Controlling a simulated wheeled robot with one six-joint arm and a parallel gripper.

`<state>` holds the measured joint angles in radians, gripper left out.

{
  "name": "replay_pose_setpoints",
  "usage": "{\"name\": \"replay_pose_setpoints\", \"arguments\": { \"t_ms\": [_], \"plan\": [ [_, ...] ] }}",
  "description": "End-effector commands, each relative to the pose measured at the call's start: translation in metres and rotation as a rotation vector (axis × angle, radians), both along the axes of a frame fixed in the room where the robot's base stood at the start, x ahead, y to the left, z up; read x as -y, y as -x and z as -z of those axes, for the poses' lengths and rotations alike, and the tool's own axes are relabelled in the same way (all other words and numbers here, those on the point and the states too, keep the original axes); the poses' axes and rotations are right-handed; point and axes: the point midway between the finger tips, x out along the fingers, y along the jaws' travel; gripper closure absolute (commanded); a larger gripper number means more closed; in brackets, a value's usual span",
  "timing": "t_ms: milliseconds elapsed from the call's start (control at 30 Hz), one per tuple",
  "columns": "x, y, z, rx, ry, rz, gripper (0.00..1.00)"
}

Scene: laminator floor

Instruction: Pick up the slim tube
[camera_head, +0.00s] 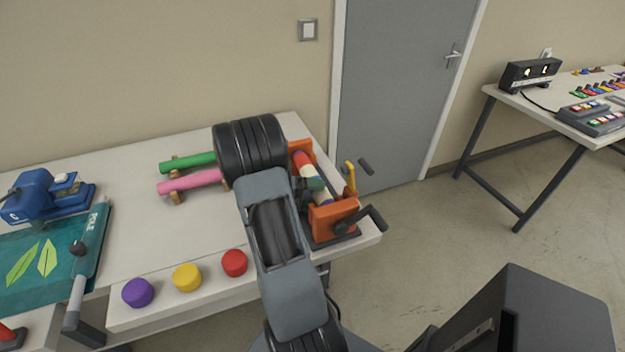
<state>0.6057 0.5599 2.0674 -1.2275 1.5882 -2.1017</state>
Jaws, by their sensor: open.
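A green tube (188,162) and a pink tube (190,181) lie side by side on small wooden rests on the white table. Both are slim; I cannot tell which one the task means. Their right ends run up to or behind a large black joint of my arm, so their full length is hidden. My arm reaches from the bottom of the picture up over the table to the right of the tubes. My gripper is not visible; the arm itself hides what lies beyond that joint.
An orange-framed roller machine (334,217) with crank handles stands at the table's right end. Purple (138,292), yellow (187,277) and red (234,263) caps line the front edge.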

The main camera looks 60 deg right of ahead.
Motion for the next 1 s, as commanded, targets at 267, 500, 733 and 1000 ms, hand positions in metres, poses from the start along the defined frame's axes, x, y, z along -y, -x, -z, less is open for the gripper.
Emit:
{"name": "replay_pose_setpoints", "arguments": {
  "t_ms": [267, 500, 733, 1000],
  "plan": [
    [0.0016, 0.0021, 0.0004, 0.0, 0.0, 0.0, 0.24],
    [0.0016, 0.002, 0.0004, 0.0, 0.0, 0.0, 0.45],
    [0.0016, 0.002, 0.0004, 0.001, -0.001, 0.0, 0.67],
    [0.0015, 0.002, 0.0004, 0.0, 0.0, 0.0, 0.79]
  ]
}}
